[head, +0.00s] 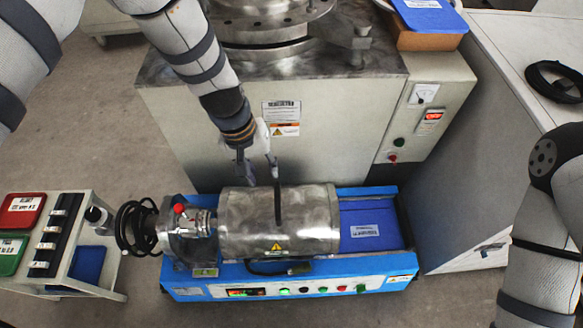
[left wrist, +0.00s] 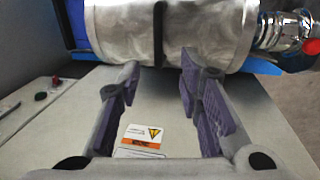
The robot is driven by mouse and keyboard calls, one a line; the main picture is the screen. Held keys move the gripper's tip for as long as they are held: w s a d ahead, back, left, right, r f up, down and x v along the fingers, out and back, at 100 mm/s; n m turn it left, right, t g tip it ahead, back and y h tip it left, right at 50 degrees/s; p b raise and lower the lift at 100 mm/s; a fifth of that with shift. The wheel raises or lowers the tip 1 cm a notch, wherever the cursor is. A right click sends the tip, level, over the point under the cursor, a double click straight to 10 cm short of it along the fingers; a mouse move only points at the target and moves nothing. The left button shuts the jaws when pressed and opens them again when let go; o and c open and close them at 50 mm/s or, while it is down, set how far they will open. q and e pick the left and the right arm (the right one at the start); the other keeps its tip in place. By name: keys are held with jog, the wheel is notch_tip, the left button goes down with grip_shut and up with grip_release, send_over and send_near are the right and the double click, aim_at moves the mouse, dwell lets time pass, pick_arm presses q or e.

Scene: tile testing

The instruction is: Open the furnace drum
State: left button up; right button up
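The furnace drum (head: 305,222) is a grey metal cylinder lying on its side in the middle of a blue machine base (head: 300,282). It looks closed, with a dark slot or band across its middle. The drum also shows at the top of the left wrist view (left wrist: 195,28). My left gripper (head: 259,176) is open and empty, just behind the drum's back edge. In the left wrist view my left gripper's fingers (left wrist: 158,75) are spread on either side of the dark band. I cannot tell whether they touch the drum. My right arm shows at the right edge; its gripper is out of view.
A large beige cabinet (head: 225,135) stands close behind the drum. A red-knobbed fitting (head: 182,213) and black hose (head: 135,225) are at the drum's left. A small cart (head: 70,240) stands left, a white cabinet (head: 490,150) right. Open floor lies at upper left.

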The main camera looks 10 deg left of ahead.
aim_at(277, 197)
pick_arm(q)
jog(key=f, duration=0.3)
jog(key=d+f+b, duration=0.1)
jog(key=f, duration=0.3)
jog(key=d+f+b, duration=0.1)
jog(key=f, duration=0.2)
jog(key=shift+w+f, duration=0.25)
jog(key=shift+f, duration=0.1)
jog(key=shift+w+d+f, duration=0.1)
jog(key=shift+d+f, duration=0.05)
jog(key=shift+f, duration=0.25)
pick_arm(e)
jog(key=shift+s+f+g, duration=0.3)
jog(key=shift+s+f, duration=0.8)
jog(key=shift+s, duration=0.1)
pick_arm(q)
grip_shut()
